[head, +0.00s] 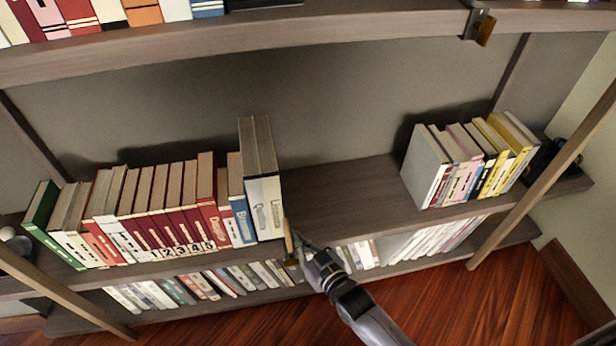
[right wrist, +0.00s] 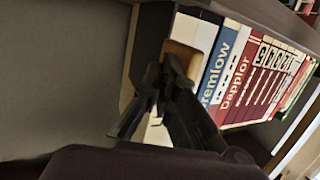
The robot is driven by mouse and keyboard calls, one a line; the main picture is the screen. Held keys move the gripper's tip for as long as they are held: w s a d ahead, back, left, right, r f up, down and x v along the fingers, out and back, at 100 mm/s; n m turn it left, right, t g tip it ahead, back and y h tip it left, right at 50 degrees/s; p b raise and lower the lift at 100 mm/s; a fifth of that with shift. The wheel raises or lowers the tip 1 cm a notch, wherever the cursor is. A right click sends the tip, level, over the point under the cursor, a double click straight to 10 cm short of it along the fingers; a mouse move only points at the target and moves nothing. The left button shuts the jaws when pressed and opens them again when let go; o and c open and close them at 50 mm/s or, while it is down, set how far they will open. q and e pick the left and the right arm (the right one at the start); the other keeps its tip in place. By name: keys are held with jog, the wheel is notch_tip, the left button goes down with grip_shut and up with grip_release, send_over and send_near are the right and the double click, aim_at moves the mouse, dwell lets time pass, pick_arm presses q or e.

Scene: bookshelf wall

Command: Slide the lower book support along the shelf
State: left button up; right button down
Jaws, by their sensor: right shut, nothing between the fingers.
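The lower book support (head: 289,238) is a small tan piece at the front edge of the middle shelf, just right of the large white book (head: 264,205). In the right wrist view its tan block (right wrist: 183,57) stands in front of the white book, beside the blue and red spines. My right gripper (head: 302,252) comes up from below and is at the support; its fingers are shut and empty. In the right wrist view the dark fingers (right wrist: 172,78) overlap the block's lower part; I cannot tell whether they touch it. My left gripper is not in view.
The middle shelf (head: 340,195) is bare between the left book row and the leaning right group (head: 470,155). Another support (head: 484,30) hangs at the upper shelf's edge. More books fill the bottom shelf (head: 190,290). Slanted wooden posts (head: 545,185) stand in front at both sides.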

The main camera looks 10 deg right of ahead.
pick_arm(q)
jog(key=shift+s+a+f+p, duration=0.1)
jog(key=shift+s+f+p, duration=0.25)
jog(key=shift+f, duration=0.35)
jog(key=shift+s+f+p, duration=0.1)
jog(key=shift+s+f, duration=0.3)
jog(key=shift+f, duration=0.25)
pick_arm(e)
jog(key=shift+d, duration=1.95)
